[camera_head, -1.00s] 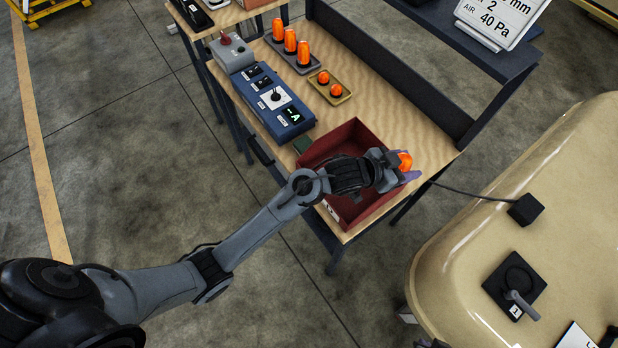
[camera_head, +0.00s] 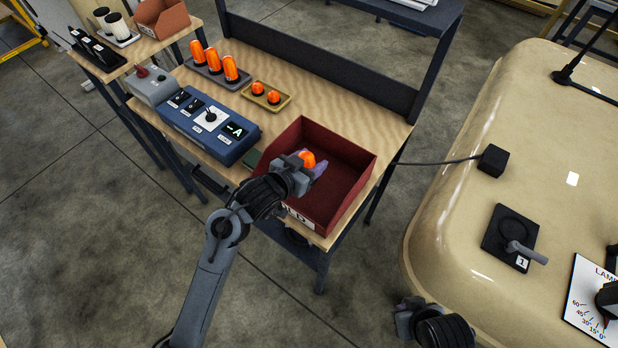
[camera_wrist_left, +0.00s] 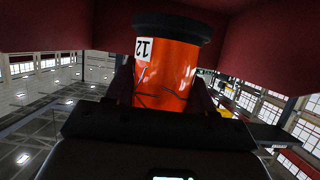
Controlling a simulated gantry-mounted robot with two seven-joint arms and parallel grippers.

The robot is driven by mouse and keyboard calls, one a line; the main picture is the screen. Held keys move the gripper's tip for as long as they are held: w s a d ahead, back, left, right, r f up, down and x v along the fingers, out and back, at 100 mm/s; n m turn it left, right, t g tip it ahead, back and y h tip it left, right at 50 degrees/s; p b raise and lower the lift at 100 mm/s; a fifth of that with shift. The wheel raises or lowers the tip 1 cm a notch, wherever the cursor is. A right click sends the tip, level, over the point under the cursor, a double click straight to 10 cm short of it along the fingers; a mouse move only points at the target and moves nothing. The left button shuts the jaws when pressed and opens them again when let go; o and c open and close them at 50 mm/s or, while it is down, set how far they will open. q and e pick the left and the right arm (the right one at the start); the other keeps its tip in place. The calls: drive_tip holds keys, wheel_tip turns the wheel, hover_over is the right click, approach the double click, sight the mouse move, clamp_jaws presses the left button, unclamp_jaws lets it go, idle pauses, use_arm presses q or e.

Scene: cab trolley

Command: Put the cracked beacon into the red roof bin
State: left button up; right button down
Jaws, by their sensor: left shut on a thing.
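My left gripper (camera_head: 312,170) is shut on the cracked beacon (camera_head: 307,158), an orange lamp. In the left wrist view the beacon (camera_wrist_left: 165,70) has a black base, a white label reading 12 and dark crack lines. The red roof bin (camera_head: 352,157) is an open box at the near right end of the wooden bench. The held beacon is over the bin's left part in the head view; its exact height is unclear. Red bin walls (camera_wrist_left: 275,45) show behind it in the wrist view. My right gripper (camera_head: 408,316) shows partly at the lower edge; its fingers are unclear.
A blue control box (camera_head: 205,125), a yellow tray (camera_head: 277,107) with two small orange lamps and a grey tray (camera_head: 205,70) with taller ones stand on the bench. A beige cab roof (camera_head: 450,170) lies to the right, with a black box (camera_head: 493,160).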

use_arm(q)
wheel_tip(320, 180, down, 6)
drive_tip(key=shift+f+b, duration=0.1)
drive_tip(key=shift+b, duration=0.6)
drive_tip(key=shift+f, duration=0.2)
drive_tip(key=o, duration=1.2)
drive_tip(key=shift+c, duration=0.2)
